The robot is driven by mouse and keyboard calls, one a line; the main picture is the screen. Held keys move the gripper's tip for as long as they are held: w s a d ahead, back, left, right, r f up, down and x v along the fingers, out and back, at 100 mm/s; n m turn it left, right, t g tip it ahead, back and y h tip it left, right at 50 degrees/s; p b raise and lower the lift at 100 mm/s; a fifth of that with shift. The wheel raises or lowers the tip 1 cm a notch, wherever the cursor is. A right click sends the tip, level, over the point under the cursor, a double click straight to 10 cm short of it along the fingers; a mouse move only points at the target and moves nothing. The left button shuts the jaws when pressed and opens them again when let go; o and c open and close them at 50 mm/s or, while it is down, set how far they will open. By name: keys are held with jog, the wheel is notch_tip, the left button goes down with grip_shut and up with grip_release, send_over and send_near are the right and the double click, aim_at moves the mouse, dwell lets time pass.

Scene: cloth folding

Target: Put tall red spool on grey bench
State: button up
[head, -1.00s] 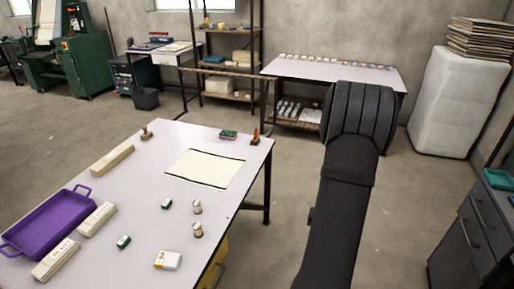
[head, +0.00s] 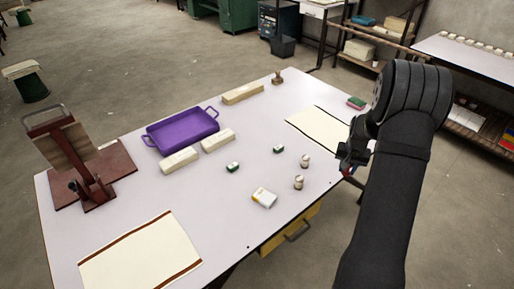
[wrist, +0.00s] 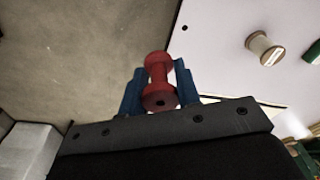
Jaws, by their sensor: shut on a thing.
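The tall red spool (wrist: 158,72) is held between the blue fingertips of my gripper (wrist: 158,82) in the wrist view, its hollow round end towards the camera. In the head view, my gripper (head: 350,164) is near the right edge of the pale grey bench (head: 230,215), partly hidden by my arm, with a bit of red at its tip. In the wrist view, the spool overlaps the line between the floor and the pale bench top (wrist: 215,40). I cannot tell its height over the bench or whether it is past the edge.
Two cream spools (head: 305,160) (head: 298,182), small green items and a white-yellow box (head: 264,197) stand near the bench's right side. A cream sheet (head: 322,128) lies behind them. A purple tray (head: 182,130) and a brown press (head: 85,165) are further left. The front middle is clear.

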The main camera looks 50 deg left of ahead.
jog(key=s+a+r+n, duration=0.15)
jog(key=s+a, duration=0.25)
jog(key=a, duration=0.5)
jog(key=s+a+n, duration=0.2)
jog(key=s+a, duration=0.2)
jog(key=a, duration=0.4)
jog(key=n, duration=0.2)
send_over(231, 160)
jog(key=d, duration=0.1)
jog(key=shift+y, duration=0.3)
notch_tip(231, 160, down, 4)
jog(key=shift+w+d+f, duration=0.1)
jog(key=shift+f, duration=0.05)
jog(key=shift+s+a+f, duration=0.2)
jog(key=shift+a+f, duration=0.1)
jog(key=shift+f, duration=1.9)
jog(key=shift+f, duration=0.2)
jog(key=o, duration=1)
jog(key=shift+c, duration=0.2)
